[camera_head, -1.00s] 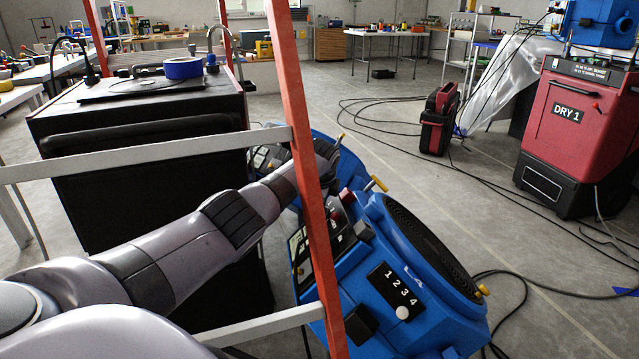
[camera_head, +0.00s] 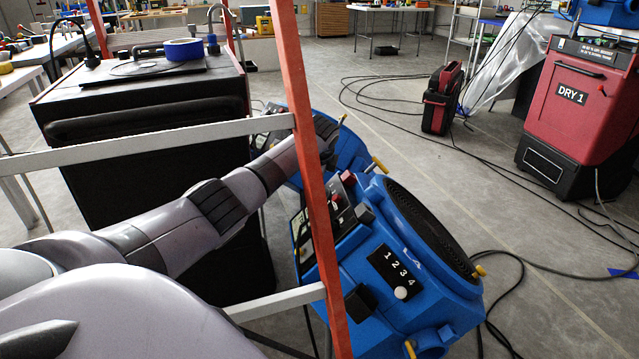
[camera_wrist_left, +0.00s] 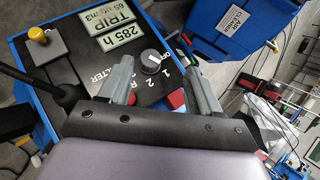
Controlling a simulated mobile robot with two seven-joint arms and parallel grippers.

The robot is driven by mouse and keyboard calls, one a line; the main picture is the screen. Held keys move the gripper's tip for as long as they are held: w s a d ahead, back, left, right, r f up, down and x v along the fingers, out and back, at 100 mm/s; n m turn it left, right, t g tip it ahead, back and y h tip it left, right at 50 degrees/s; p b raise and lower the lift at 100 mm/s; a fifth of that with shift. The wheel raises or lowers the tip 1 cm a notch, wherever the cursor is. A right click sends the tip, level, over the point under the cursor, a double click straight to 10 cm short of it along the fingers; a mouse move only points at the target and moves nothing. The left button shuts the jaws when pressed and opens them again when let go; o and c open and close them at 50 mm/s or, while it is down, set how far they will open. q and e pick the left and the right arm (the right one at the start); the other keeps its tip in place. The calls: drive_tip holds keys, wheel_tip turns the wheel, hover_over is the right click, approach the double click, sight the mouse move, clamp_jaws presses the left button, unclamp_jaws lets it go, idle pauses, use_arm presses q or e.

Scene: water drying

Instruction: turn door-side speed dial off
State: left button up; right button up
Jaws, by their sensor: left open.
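In the left wrist view, my left gripper (camera_wrist_left: 160,78) is open, its two grey fingers pointing at a black control panel (camera_wrist_left: 90,62). A dark round dial (camera_wrist_left: 152,62) with a pale mark sits just beyond and between the fingertips. Numbers and part of "OFF" are printed around it; the fingers partly cover the panel. I cannot tell whether they touch the dial. In the head view, my left arm reaches toward two blue machines, the near one (camera_head: 440,315) and the far one (camera_head: 350,152). A post hides part of the arm. I cannot tell which machine is door-side.
A black cabinet (camera_head: 150,105) is at left. A red dryer marked DRY 1 (camera_head: 580,120) stands at right. Cables cross the floor between.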

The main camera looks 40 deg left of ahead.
use_arm(q)
drive_tip(key=s+a+m+t+y+b, duration=0.1)
drive_tip(key=a+m+t+y+b, duration=0.2)
drive_tip(key=a, duration=0.5)
drive_tip(key=s+d+f+m+t+h+b, duration=0.35)
drive_tip(key=d+f+m+t+h, duration=0.2)
drive_tip(key=d+m+t, duration=0.2)
drive_tip(key=shift+m+y, duration=0.45)
drive_tip(key=shift+d+f+b+x, duration=0.15)
drive_tip(key=shift+b+x, duration=0.25)
drive_tip(key=shift+x, duration=0.9)
drive_tip(key=shift+d+f+b+x, duration=0.1)
drive_tip(key=shift+f+b+x, duration=0.2)
drive_tip(key=shift+x, duration=0.95)
drive_tip(key=shift+w+a+g+b, duration=0.2)
drive_tip(key=shift+w+g+b, duration=0.1)
drive_tip(key=shift+w, duration=0.45)
use_arm(e)
drive_tip(key=shift+w+a+f+m+t+y, duration=0.15)
drive_tip(key=shift+a+f+t+y, duration=0.1)
drive_tip(key=shift+a+y, duration=0.2)
drive_tip(key=shift+w+a+f+m+t+y, duration=0.1)
drive_tip(key=shift+w+a+f+t+y, duration=0.05)
drive_tip(key=shift+a+f+y, duration=0.3)
drive_tip(key=shift+w+a+f+m+t+y, duration=0.1)
drive_tip(key=shift+w+a+t+y, duration=0.15)
drive_tip(key=shift+a, duration=0.25)
drive_tip(key=shift+s, duration=0.15)
use_arm(q)
drive_tip(key=c, duration=1.1)
